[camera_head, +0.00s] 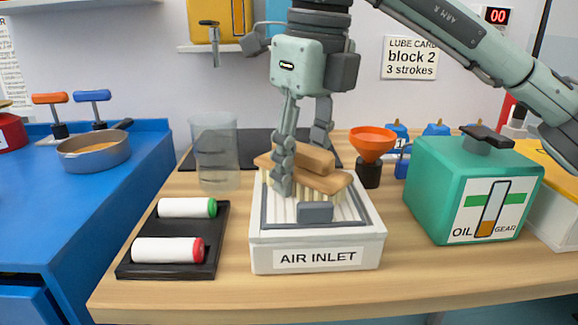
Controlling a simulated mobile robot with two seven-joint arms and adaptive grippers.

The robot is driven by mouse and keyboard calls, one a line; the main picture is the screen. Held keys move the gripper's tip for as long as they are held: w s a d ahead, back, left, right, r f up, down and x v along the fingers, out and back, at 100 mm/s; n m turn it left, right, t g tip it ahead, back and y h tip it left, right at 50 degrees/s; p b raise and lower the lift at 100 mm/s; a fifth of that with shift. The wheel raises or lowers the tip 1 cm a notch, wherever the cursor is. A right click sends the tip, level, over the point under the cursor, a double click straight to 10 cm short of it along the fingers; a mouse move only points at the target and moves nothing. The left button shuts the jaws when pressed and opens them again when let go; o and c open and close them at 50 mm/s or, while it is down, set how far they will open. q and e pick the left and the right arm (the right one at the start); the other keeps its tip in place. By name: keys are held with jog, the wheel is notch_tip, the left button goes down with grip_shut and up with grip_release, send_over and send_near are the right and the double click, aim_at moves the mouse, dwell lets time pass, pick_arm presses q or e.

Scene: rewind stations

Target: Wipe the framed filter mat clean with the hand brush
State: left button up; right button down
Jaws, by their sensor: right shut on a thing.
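The framed filter mat (349,210) is a pale, ribbed panel in a dark frame, set in the top of a white box labelled AIR INLET. The hand brush (326,181) has a wooden back and handle and pale bristles. It lies over the back part of the mat, bristles down; they look to be on or just above the ribs. My right gripper (300,160) is shut on the brush's handle from above. The brush hides the back of the mat. A grey block (315,212) sits at the mat's front edge. My left gripper is out of view.
A black tray (128,262) with two white rolls lies left of the box. A clear cylinder (215,155) stands behind the tray. Right are an orange funnel (372,141) and a green oil can (430,190). A blue bench (40,220) with a pan adjoins left.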

aim_at(270, 190)
jog(key=shift+d+r+b, duration=0.1)
jog(key=shift+d+b, duration=0.2)
jog(key=shift+d, duration=1.3)
jog(key=shift+d+b, duration=0.4)
jog(key=shift+d, duration=1.2)
jog(key=shift+a+p, duration=0.6)
jog(key=shift+a, duration=2.45)
jog(key=shift+s+a, duration=0.1)
jog(key=shift+a, duration=1.85)
jog(key=shift+d+f, duration=0.2)
jog(key=shift+d, duration=0.2)
jog(key=shift+d+r, duration=0.15)
jog(key=shift+d, duration=1.15)
jog(key=shift+d+b, duration=0.95)
jog(key=shift+d, duration=1.5)
jog(key=shift+d+f, duration=0.2)
jog(key=shift+d, duration=0.65)
jog(key=shift+w+r, duration=0.1)
jog(key=shift+w, duration=0.35)
jog(key=shift+a+r+p, duration=0.15)
jog(key=shift+a+p, duration=0.4)
jog(key=shift+a, duration=2.85)
